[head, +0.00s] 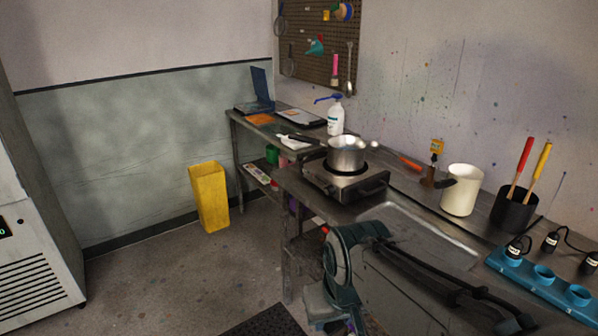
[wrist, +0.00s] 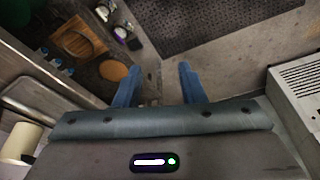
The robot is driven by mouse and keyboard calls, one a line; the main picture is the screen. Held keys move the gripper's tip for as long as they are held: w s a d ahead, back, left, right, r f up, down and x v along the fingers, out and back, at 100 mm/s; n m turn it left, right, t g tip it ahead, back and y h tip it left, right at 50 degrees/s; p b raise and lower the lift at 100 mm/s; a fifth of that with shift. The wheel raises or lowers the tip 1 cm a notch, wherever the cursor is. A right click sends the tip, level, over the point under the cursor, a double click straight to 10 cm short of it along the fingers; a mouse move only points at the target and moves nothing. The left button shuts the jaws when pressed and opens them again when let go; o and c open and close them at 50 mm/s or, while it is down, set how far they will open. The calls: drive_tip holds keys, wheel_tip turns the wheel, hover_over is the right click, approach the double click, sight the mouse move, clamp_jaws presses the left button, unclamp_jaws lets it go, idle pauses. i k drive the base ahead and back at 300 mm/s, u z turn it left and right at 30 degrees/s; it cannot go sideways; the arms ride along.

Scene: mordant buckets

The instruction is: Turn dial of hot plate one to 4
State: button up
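A hot plate (head: 318,180), a low metal box with a dark front, stands on the bench in the middle of the head view. It is the only hot plate I can make out, and its number cannot be read. My arm is low in front of the bench.
A white jug (head: 460,190), a black pot (head: 512,212) with red and yellow handles and a blue rack (head: 545,275) stand right on the bench. A spray bottle (head: 335,117) stands behind the hot plate. A yellow bin (head: 209,197) stands on open floor. A dark mat (wrist: 215,22) lies below.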

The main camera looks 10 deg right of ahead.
sight(330, 191)
drive_tip(key=z, duration=0.2)
drive_tip(key=i, duration=1.2)
drive_tip(key=z, duration=0.25)
